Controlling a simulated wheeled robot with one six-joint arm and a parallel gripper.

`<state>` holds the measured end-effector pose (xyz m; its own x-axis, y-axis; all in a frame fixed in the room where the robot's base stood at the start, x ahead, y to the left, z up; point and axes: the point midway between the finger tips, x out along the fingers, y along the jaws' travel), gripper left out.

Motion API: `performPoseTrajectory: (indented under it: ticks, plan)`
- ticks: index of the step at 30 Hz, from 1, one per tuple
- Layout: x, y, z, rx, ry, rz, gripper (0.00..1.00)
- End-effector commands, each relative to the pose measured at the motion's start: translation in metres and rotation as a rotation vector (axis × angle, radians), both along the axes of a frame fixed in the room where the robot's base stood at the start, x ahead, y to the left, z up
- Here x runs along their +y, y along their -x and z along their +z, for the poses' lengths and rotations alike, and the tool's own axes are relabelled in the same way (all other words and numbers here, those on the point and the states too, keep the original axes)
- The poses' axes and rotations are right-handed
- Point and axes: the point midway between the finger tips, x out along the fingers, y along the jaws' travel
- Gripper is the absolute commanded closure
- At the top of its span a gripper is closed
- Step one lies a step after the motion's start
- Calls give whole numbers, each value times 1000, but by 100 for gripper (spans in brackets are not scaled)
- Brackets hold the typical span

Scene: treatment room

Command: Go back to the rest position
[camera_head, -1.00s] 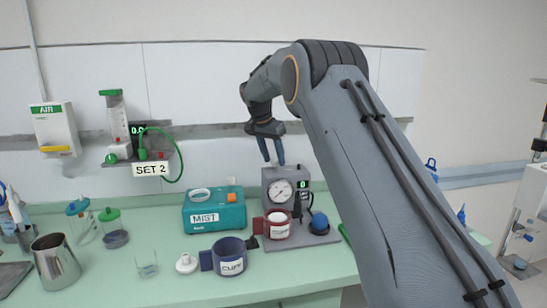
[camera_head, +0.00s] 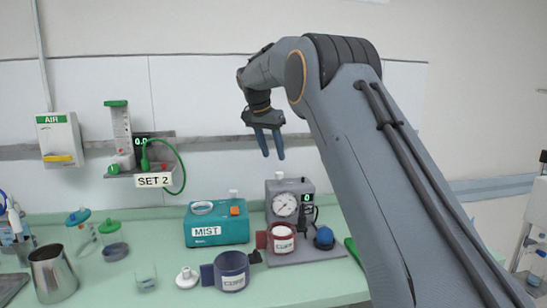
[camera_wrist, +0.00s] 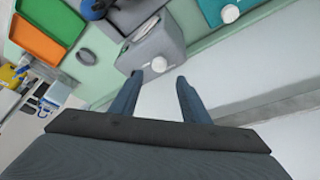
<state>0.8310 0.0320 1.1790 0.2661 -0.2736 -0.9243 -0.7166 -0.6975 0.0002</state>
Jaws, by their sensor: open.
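My gripper (camera_head: 270,143) hangs in the air above the back of the green counter (camera_head: 130,287), with its fingers pointing down. The two fingers are apart and nothing is between them. It is above the grey gauge unit (camera_head: 277,187), clear of it. In the wrist view the open fingers (camera_wrist: 160,88) show with the grey unit (camera_wrist: 154,45) beyond them and pale wall behind.
A teal MIST box (camera_head: 216,225), a dark red cuff (camera_head: 282,237) and a blue cuff (camera_head: 231,271) stand on the counter. A metal jug (camera_head: 52,273) is at left. A flowmeter (camera_head: 121,135) hangs on the wall. The wrist view shows an orange tray (camera_wrist: 37,39).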

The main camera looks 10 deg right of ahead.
Motion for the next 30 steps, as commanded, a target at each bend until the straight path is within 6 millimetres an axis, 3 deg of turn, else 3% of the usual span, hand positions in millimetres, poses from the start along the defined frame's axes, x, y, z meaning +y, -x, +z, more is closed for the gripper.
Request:
performPoseTrajectory:
  ticks: [8, 14, 23, 30]
  plan:
    - [-1, 3, -3, 7, 0, 11, 58]
    - [-8, 37, -33, 70, -10, 127, 58]
    - [-20, 147, -108, 186, -51, 392, 58]
    - [-26, 263, -167, 250, -90, 574, 58]
